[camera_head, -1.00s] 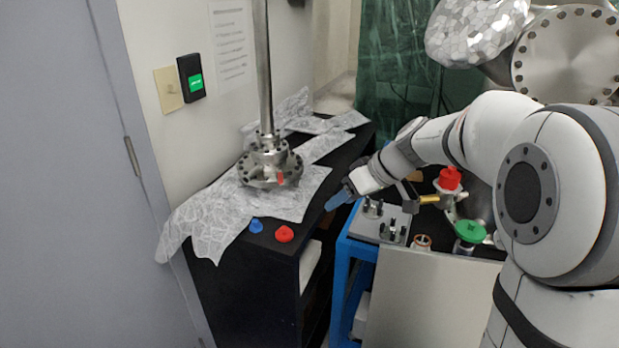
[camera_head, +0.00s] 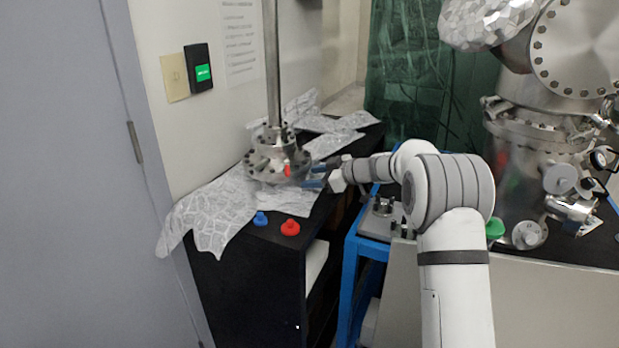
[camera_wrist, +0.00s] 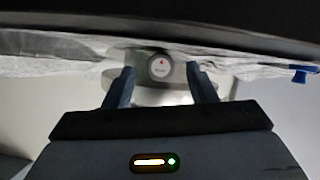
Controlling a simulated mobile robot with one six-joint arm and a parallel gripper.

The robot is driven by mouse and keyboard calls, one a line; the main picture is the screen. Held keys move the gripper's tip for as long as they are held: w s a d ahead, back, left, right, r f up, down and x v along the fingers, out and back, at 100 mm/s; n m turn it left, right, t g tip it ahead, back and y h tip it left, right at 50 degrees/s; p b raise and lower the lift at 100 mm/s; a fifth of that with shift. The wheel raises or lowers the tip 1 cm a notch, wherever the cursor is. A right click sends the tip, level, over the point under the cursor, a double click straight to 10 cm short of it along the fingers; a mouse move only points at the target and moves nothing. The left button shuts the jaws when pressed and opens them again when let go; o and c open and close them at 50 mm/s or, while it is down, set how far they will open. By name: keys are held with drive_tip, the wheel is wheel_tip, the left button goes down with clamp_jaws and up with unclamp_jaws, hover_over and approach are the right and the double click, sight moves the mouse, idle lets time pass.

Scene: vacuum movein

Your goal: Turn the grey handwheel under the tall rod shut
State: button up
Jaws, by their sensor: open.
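The tall metal rod (camera_head: 272,70) rises from a round bolted metal flange (camera_head: 262,165) on the left cabinet. A small red patch shows on the flange's right side. In the wrist view a grey handwheel (camera_wrist: 160,82) has a round pale hub with a red mark, centred between my fingers. My gripper (camera_head: 306,178) is at the flange's right side, its blue fingers pointing left at it. In the wrist view my gripper (camera_wrist: 160,84) is open, one finger on each side of the hub. I cannot tell whether the fingers touch the wheel. The handwheel is hard to make out in the head view.
Crumpled foil (camera_head: 212,215) covers much of the black cabinet top (camera_head: 235,262). A blue knob (camera_head: 260,219) and a red knob (camera_head: 290,228) lie near its front edge. A blue-framed cart (camera_head: 350,275) and a large steel chamber (camera_head: 545,110) stand to the right.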

drive_tip(key=shift+x, duration=1)
drive_tip(key=shift+c, duration=0.2)
drive_tip(key=c, duration=0.9)
